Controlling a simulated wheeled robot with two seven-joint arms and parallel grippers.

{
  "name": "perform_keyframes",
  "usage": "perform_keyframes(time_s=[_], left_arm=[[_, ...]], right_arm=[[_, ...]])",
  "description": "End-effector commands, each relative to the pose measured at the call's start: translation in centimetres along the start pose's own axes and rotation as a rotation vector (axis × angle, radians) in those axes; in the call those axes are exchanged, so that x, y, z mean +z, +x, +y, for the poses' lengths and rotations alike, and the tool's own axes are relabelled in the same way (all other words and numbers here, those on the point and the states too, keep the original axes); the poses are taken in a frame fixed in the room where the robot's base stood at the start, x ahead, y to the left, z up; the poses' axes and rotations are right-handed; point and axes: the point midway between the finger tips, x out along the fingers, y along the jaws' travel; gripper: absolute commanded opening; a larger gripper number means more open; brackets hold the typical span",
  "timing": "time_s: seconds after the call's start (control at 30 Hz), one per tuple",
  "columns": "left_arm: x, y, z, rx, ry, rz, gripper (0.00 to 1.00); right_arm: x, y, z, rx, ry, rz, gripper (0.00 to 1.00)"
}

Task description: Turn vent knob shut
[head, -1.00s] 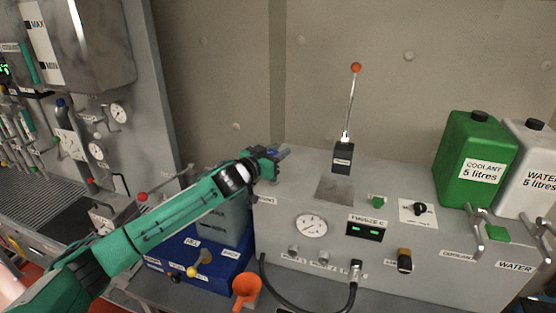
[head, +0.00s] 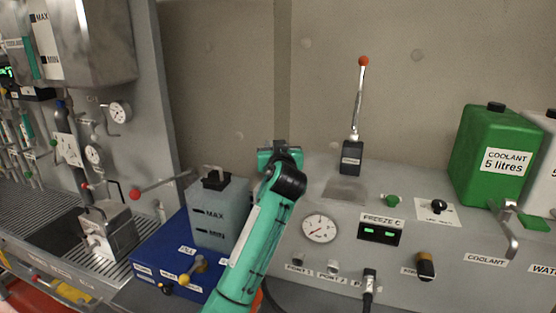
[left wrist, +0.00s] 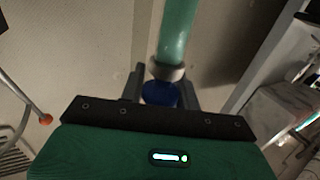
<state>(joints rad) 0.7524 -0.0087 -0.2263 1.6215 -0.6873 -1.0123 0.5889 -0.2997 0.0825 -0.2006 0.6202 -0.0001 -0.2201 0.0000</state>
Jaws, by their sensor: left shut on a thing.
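My left gripper (head: 280,150) is at the back left corner of the grey console, in front of the wall. In the left wrist view its fingers are shut on a round blue part (left wrist: 160,93), with a pale collar (left wrist: 165,70) and a green tube (left wrist: 176,35) beyond it. I cannot tell for sure whether this blue part is the vent knob. In the head view it is hidden behind my gripper and arm. No vent label is readable now. My right gripper is not in view.
The grey console carries a gauge (head: 319,228), a freeze display (head: 381,231) and a lever with a red ball (head: 363,62). A green coolant can (head: 497,150) stands at right. A blue box (head: 165,246) and a grey tank (head: 216,214) stand close left of my arm.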

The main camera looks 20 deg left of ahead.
Motion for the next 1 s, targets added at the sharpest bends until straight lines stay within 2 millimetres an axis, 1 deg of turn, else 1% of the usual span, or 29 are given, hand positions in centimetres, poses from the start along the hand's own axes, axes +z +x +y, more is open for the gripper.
perform_keyframes(time_s=[0.03, 0.1, 0.33, 0.57, 0.97, 1.0], left_arm=[[0.4, 0.0, 0.1, -0.031, -0.005, 0.003, 0.09], [0.3, 0.0, 0.0, -0.075, -0.004, 0.003, 0.09], [0.0, 0.0, -0.3, -0.18, -0.002, 0.006, 0.09], [-0.3, 0.0, -0.4, -0.225, -0.001, 0.007, 0.09], [-0.5, 0.0, -0.5, -0.231, -0.001, 0.01, 0.09], [-0.5, 0.0, -0.5, -0.231, -0.001, 0.01, 0.34]], right_arm=[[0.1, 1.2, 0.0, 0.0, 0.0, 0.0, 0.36], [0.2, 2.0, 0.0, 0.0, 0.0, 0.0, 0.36], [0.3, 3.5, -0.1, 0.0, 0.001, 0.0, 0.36], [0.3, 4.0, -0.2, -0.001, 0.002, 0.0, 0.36], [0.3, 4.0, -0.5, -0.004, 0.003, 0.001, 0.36], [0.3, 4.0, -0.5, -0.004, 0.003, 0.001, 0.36]])
